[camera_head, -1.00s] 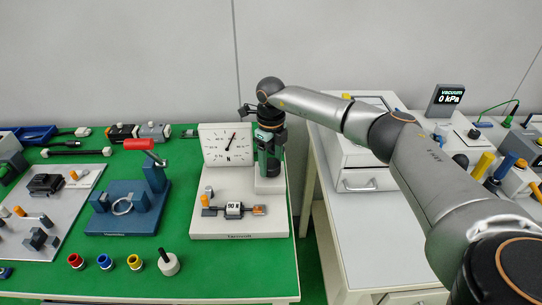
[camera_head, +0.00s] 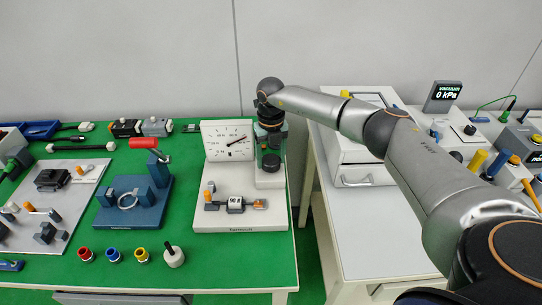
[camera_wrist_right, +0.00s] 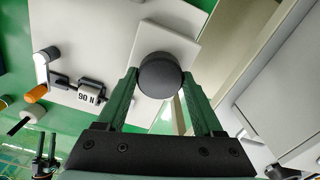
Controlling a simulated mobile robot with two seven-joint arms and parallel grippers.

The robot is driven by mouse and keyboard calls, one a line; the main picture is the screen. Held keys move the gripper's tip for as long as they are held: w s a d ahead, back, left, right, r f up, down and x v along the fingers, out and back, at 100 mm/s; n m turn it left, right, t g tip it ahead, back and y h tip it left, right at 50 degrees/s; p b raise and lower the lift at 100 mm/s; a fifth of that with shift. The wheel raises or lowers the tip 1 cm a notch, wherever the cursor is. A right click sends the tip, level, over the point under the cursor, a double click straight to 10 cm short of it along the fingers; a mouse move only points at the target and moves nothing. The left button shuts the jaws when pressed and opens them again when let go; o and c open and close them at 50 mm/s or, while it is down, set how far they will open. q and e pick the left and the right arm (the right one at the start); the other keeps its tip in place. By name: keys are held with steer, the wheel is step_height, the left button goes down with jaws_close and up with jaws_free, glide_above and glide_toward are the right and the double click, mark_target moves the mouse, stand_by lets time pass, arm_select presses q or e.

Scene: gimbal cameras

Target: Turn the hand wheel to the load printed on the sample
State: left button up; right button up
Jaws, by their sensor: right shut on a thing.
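The sample (camera_head: 235,203), a small white block printed "90 N", lies in the fixture on the white tester base (camera_head: 240,222); it also shows in the wrist view (camera_wrist_right: 88,98). Behind it stands a white dial (camera_head: 227,141) marked N, its needle pointing to the upper right; its scale numbers are too small to read surely. The dark round hand wheel (camera_wrist_right: 160,75) sits at the tester's right side. My right gripper (camera_head: 270,145) is shut on the hand wheel, with a green finger on either side of it.
A blue fixture with a red handle (camera_head: 143,143) stands left of the tester. Red, blue and yellow rings and a white knob (camera_head: 173,256) lie in front. A white bench (camera_head: 360,230) is to the right, across a gap.

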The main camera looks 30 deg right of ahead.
mark_target(271, 159)
stand_by(0.3)
steer(key=o, duration=1.4)
step_height(271, 159, up, 13)
steer(key=shift+f+b, duration=0.2)
steer(key=shift+b, duration=0.25)
